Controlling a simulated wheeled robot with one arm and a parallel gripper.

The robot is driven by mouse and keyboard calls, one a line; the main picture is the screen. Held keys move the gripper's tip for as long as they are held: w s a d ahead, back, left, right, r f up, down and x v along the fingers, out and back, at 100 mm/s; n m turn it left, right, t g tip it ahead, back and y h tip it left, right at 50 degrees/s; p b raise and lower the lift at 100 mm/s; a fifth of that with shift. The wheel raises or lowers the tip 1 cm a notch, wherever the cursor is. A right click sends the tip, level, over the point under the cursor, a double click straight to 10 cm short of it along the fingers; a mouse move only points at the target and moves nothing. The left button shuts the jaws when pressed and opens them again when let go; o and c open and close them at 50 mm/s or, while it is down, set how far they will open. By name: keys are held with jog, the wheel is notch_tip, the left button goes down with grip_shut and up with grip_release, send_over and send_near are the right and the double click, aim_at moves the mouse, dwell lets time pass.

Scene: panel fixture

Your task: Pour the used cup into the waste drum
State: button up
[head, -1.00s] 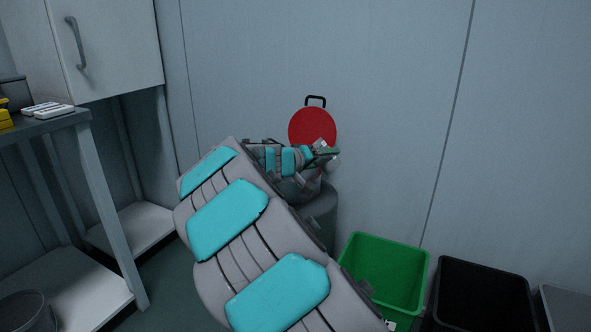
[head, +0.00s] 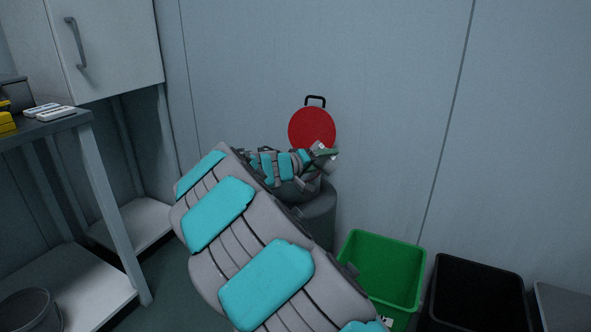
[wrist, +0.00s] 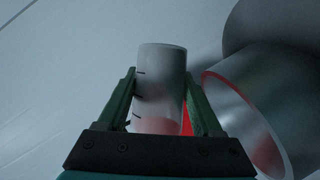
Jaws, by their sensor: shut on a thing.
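My gripper (wrist: 159,76) is shut on a whitish, translucent cup (wrist: 160,66) with dark marks on its side and a pinkish tint in its lower part. In the head view my gripper (head: 322,156) is small and partly behind my arm, above the grey waste drum (head: 320,210). The drum's round red lid (head: 311,126) stands upright behind it, with a black handle on top. In the wrist view the drum's open, red-edged mouth (wrist: 245,122) is right of the cup, apart from it. Whether anything is in the cup is unclear.
A green bin (head: 384,272) and a black bin (head: 480,292) stand right of the drum. A bench (head: 70,125) with small items is at left, below a wall cabinet (head: 105,50). A grey bucket (head: 30,312) is at lower left. The wall is close behind the drum.

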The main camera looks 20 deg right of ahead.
jog(key=shift+r+n+h+p, duration=0.3)
jog(key=shift+r+n+p, duration=0.35)
jog(key=shift+p, duration=1.3)
jog(key=shift+w+f+n+h+p, duration=0.1)
jog(key=shift+f+n+h+p, duration=0.35)
jog(key=shift+p, duration=1.35)
jog(key=shift+w+a+r+n+h+p, duration=0.3)
jog(key=shift+w+a+n+p, duration=0.35)
jog(key=shift+n, duration=0.35)
jog(key=shift+w+f+n+h, duration=0.15)
jog(key=shift+f+n+h, duration=0.1)
jog(key=shift+n, duration=0.35)
dwell(0.8)
jog(key=shift+s+r+m, duration=0.2)
jog(key=shift+r+m, duration=0.25)
jog(key=shift+m, duration=0.35)
jog(key=shift+s+d+f+m+y+b, duration=0.55)
jog(key=shift+s+f+b, duration=0.1)
jog(key=shift+b, duration=0.25)
jog(key=shift+d, duration=0.1)
jog(key=shift+y+b, duration=0.25)
jog(key=shift+b, duration=0.2)
